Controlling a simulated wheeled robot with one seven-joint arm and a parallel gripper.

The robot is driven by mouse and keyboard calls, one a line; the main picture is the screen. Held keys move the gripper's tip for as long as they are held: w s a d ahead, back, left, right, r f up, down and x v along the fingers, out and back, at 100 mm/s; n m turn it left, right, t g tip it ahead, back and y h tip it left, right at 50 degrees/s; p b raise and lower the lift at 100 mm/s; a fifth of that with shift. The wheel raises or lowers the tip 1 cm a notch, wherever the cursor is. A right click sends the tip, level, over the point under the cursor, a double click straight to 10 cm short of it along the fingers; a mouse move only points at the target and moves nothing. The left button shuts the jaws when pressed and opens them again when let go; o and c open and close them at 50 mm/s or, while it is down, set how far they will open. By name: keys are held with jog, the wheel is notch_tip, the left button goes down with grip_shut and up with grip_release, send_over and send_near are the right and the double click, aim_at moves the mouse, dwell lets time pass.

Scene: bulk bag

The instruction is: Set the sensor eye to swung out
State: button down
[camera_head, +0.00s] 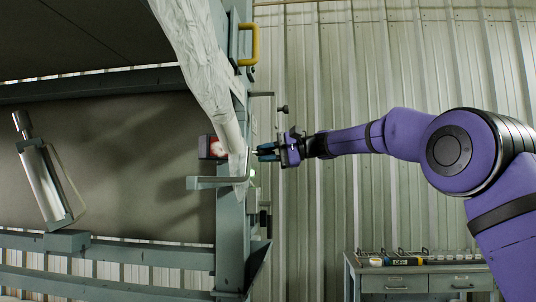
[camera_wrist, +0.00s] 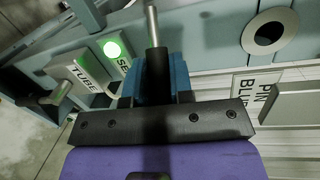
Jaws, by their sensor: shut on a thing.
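My gripper (camera_head: 262,152) is at the side of the grey frame post, level with the white hanging tube. In the wrist view my blue fingers (camera_wrist: 160,82) are shut on a black-sleeved metal rod (camera_wrist: 157,70). The rod's bare end points up, away from my palm. A dark box with a red and white face (camera_head: 212,147), perhaps the sensor eye, sits left of the tube. The tube partly covers its right side. How the rod joins the box cannot be seen. A lit green lamp (camera_wrist: 113,48) is beside the "SE…" plate, whose rest is hidden.
The white tube (camera_head: 205,65) hangs along the frame post (camera_head: 230,235). A yellow handle (camera_head: 249,45) is above my gripper. A bench with drawers (camera_head: 425,283) stands low at right. A "TUBE" plate (camera_wrist: 85,73) and a "PIN BLUE" plate (camera_wrist: 268,90) flank my gripper.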

jog(key=shift+w+a+n+g, duration=0.2)
jog(key=shift+n+g, duration=0.25)
jog(key=shift+g, duration=0.2)
jog(key=shift+w+a+n+g, duration=0.2)
jog(key=shift+n+g, duration=0.25)
jog(key=shift+g, duration=0.2)
jog(key=c, duration=1)
grip_release()
jog(key=d, duration=0.3)
jog(key=d+r, duration=0.1)
jog(key=d, duration=0.3)
jog(key=w+d, duration=0.1)
jog(key=d, duration=0.2)
jog(key=shift+d+r, duration=0.2)
jog(key=shift+d, duration=0.1)
